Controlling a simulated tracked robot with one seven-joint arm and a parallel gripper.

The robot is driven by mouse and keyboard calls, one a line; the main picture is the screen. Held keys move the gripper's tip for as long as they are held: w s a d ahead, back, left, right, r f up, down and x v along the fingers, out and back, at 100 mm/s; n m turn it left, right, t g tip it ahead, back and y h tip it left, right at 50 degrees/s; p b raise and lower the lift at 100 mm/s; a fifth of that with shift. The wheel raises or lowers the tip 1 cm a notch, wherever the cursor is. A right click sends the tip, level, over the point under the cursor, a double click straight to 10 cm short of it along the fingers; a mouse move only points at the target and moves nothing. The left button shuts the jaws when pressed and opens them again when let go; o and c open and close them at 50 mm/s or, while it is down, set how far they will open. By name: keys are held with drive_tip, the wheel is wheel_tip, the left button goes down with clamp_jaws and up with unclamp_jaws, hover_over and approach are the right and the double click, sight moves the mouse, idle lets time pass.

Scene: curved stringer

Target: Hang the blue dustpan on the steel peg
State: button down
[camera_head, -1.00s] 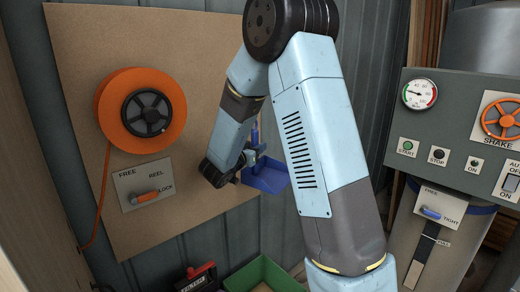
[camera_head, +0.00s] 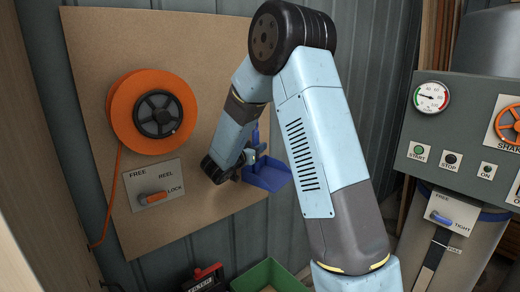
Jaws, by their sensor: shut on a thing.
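The blue dustpan (camera_head: 268,176) is in front of the lower right part of the brown board, its pan low and its handle upward. My gripper (camera_head: 250,157) is at the dustpan's handle and shut on it; my arm hides most of the jaws. The steel peg cannot be made out; my arm covers part of the board near the dustpan. I cannot tell whether the dustpan touches the board.
An orange reel (camera_head: 152,112) and a free/lock lever plate (camera_head: 153,187) are on the brown board (camera_head: 190,215) at left. A green crate (camera_head: 268,277) and a black-and-red box (camera_head: 204,278) stand below. A grey control panel (camera_head: 465,135) stands at right.

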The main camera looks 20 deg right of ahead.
drive_tip(key=w, duration=0.1)
drive_tip(key=w+a, duration=0.1)
drive_tip(key=w, duration=0.1)
drive_tip(key=shift+w+a+f, duration=0.1)
drive_tip(key=shift+w+a, duration=0.15)
drive_tip(key=shift+a, duration=0.1)
